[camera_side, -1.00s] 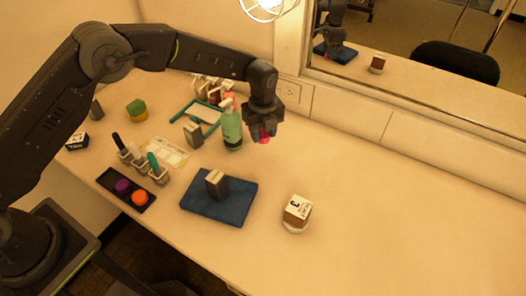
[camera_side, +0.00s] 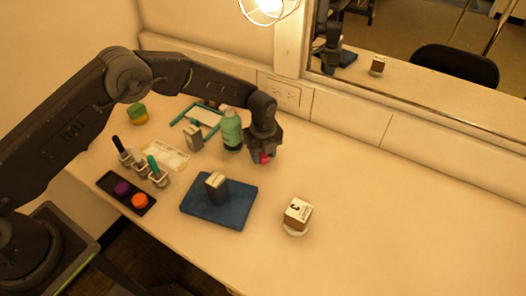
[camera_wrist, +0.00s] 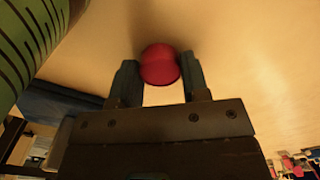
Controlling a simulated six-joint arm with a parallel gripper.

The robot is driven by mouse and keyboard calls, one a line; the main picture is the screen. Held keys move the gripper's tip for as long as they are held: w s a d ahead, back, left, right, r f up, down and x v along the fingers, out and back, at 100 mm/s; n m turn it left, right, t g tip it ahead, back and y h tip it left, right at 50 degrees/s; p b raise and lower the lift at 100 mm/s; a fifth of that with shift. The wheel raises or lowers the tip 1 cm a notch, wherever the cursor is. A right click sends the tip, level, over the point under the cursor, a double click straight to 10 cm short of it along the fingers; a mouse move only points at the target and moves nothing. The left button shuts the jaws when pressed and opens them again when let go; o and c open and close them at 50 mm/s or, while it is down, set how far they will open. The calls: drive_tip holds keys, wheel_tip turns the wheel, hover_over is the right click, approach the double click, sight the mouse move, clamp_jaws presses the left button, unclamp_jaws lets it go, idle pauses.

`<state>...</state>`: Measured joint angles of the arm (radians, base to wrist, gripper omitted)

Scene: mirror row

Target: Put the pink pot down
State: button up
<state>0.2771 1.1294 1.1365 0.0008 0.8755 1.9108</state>
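The pink pot (camera_side: 263,158) is small and round and sits between the fingertips of my gripper (camera_side: 262,153), just right of the green bottle (camera_side: 232,132). In the wrist view the pot (camera_wrist: 159,66) shows red-pink, with a finger against each side; my gripper (camera_wrist: 160,78) is shut on it. The pot is low over the tabletop (camera_side: 350,200); I cannot tell whether its base touches. My gripper hides part of it in the side view.
The green bottle stands close on the left. A blue mat (camera_side: 230,212) with a dark box (camera_side: 217,186) lies in front. A brown-and-white box (camera_side: 298,212) stands on a white round base at right. A mirror (camera_side: 440,60) runs behind. The right side is clear.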

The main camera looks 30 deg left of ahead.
drive_tip(key=o, duration=0.4)
drive_tip(key=shift+r, duration=0.15)
wheel_tip(320, 180, up, 11)
wheel_tip(320, 180, up, 13)
drive_tip(key=n+t, duration=0.1)
drive_tip(key=n, duration=0.5)
hover_over(263, 154)
drive_tip(key=s+a, duration=0.5)
drive_tip(key=s+a+r+n+t, duration=0.2)
drive_tip(key=s+a+r+n, duration=0.35)
drive_tip(key=s+r, duration=0.3)
drive_tip(key=s+a+n+t, duration=0.1)
drive_tip(key=s+a+n, duration=0.1)
drive_tip(key=s+n, duration=0.4)
drive_tip(key=s+a+f+n+t, duration=0.1)
drive_tip(key=s+a+n, duration=0.1)
drive_tip(key=s+n, duration=0.5)
drive_tip(key=shift+s+a+t, duration=0.3)
drive_tip(key=shift+s+a, duration=0.1)
drive_tip(key=shift+s, duration=2.8)
